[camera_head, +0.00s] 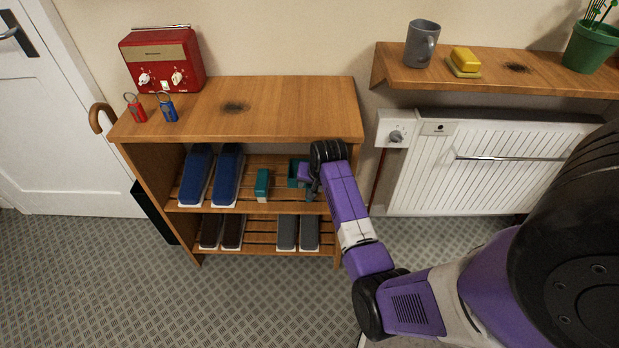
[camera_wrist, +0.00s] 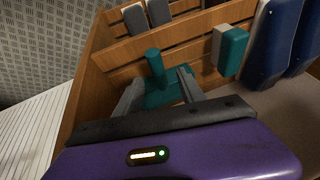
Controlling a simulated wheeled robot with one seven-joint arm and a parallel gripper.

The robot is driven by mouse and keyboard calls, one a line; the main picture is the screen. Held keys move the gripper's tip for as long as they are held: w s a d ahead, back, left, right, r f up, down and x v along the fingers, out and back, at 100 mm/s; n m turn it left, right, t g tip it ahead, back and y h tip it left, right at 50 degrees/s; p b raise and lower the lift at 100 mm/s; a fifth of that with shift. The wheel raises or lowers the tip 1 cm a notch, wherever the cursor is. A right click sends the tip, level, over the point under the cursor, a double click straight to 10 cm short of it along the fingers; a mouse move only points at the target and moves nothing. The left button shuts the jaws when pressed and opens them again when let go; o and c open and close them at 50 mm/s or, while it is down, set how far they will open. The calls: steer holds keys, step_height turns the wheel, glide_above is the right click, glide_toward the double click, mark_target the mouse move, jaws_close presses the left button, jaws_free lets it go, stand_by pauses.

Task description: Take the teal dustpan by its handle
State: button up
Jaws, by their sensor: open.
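The teal dustpan (camera_head: 296,170) is on the upper slatted shelf of the shoe rack, near its right end, partly hidden by my arm in the head view. In the wrist view, its handle (camera_wrist: 154,62) sticks up and its pan (camera_wrist: 165,97) lies lower, between and behind my fingers. My gripper (camera_wrist: 160,78) is open, with one finger on each side of the handle in the picture. I cannot tell whether the handle is at fingertip depth. No finger is closed on it. In the head view my gripper (camera_head: 310,185) is at the shelf front.
A teal brush-like block (camera_head: 262,184) with a pale side stands left of the dustpan. Blue shoes (camera_head: 198,175) are further left. The rack's top board (camera_head: 290,105) is above and its side panel (camera_wrist: 92,85) is close by. Grey shoes (camera_head: 288,232) are below.

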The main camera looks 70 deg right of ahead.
steer(key=shift+d+b+x, duration=0.2)
steer(key=shift+b+x, duration=0.3)
steer(key=shift+x, duration=1.25)
steer(key=shift+d+b+x, duration=0.2)
steer(key=shift+b+x, duration=0.25)
steer(key=shift+x, duration=1.25)
steer(key=shift+r, duration=0.15)
jaws_close()
